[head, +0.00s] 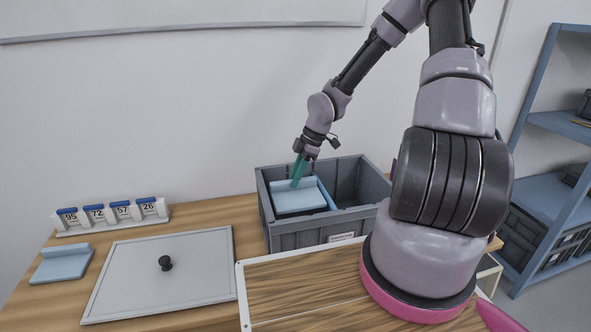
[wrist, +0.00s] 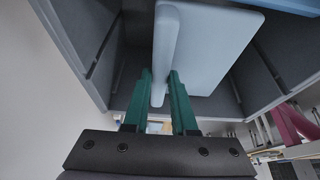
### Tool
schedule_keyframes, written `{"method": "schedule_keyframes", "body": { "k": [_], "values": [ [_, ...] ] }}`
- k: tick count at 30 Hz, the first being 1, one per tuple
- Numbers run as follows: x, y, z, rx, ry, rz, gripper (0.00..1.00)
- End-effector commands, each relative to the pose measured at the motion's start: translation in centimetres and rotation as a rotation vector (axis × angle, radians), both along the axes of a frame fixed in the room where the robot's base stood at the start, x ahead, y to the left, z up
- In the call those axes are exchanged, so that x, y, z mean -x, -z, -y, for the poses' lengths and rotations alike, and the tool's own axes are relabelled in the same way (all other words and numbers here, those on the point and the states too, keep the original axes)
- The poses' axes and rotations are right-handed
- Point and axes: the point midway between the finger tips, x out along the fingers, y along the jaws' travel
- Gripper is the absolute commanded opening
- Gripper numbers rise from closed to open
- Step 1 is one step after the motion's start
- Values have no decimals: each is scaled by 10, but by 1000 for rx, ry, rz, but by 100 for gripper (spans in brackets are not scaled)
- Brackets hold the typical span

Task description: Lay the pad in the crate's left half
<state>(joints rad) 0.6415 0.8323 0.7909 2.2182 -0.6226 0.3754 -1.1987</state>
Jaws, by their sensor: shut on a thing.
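The light blue pad (head: 300,202) with a raised ridge is within the left half of the grey crate (head: 312,236). My gripper (head: 297,183) reaches down from above, its teal fingers shut on the pad's ridge. In the wrist view, the fingers (wrist: 162,76) lie on both sides of the ridge of the pad (wrist: 210,50), and grey crate walls surround it. I cannot tell whether the pad touches the crate floor. The crate's right half looks empty where it shows; part of the crate's right side is hidden by my arm.
A second light blue ridged pad (head: 62,264) lies at the table's left. A grey lid (head: 190,280) with a black knob lies left of the crate. A number stand (head: 112,213) is behind it. A white-edged wooden panel (head: 300,290) lies in front; blue shelves (head: 560,190) stand at right.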

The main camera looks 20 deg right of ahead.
Motion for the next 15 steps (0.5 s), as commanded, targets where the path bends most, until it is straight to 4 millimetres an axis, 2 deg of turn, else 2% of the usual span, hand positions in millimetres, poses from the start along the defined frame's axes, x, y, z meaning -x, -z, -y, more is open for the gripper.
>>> {"method": "schedule_keyframes", "body": {
  "k": [15],
  "values": [
    [1,53,-1,0,0,-2,0]
  ]
}}
